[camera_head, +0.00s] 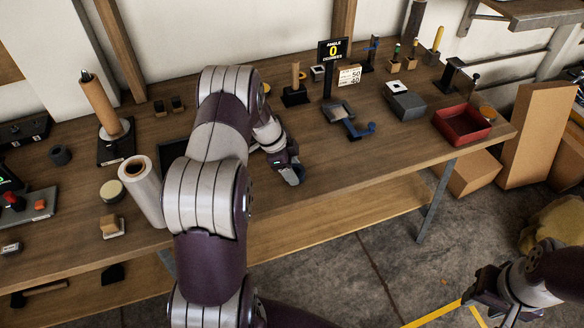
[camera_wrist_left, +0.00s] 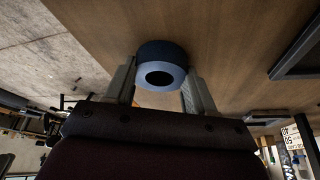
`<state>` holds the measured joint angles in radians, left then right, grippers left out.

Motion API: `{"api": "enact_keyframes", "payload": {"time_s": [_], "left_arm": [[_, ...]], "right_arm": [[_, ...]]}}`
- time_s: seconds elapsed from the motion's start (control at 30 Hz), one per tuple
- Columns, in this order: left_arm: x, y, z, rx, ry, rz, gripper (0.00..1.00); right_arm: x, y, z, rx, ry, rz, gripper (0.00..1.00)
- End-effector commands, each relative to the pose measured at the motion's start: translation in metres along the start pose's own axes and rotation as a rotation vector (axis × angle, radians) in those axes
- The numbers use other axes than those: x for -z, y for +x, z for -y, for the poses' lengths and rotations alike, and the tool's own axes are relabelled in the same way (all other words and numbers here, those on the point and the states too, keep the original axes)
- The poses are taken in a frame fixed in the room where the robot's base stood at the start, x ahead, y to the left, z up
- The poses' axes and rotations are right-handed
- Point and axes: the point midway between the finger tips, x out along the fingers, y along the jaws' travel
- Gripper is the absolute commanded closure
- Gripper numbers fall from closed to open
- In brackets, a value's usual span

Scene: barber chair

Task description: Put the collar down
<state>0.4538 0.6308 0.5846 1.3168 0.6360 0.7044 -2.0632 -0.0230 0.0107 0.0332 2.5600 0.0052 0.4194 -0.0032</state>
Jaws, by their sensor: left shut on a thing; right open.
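In the head view my left gripper (camera_head: 291,172) is low over the front part of the bench (camera_head: 345,170), and the collar is hard to make out there. My right gripper (camera_head: 478,298) is open, off the bench at the lower right.
A red tray (camera_head: 462,124) is at the right end. A white roll (camera_head: 142,188) stands left of my arm. Bench right of the gripper is clear.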

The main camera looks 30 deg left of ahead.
Motion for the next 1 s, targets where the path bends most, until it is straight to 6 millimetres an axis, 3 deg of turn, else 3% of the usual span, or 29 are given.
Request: {"api": "enact_keyframes", "payload": {"time_s": [0.03,0.1,0.47,0.57,0.8,1.0], "left_arm": [[-0.001,0.002,0.0,0.0,0.0,0.0,0.42],[0.0,0.001,0.0,0.0,0.0,0.0,0.2],[0.001,-0.006,0.0,0.002,0.0,0.0,0.2],[0.001,-0.024,0.001,0.006,0.001,0.0,0.2],[0.0,-0.088,0.001,0.006,0.001,0.0,0.2],[0.002,-0.119,-0.001,0.0,-0.004,0.002,0.2]], "right_arm": [[0.0,0.003,0.0,0.0,0.0,0.0,0.57],[0.0,0.001,0.0,0.0,0.0,0.0,0.57],[0.001,-0.004,0.0,0.0,0.0,0.0,0.57],[0.0,0.002,0.0,0.0,0.0,0.0,0.57],[-0.001,0.01,0.0,0.0,0.0,0.0,0.57],[-0.001,0.007,0.0,0.0,0.0,0.0,0.57]]}}
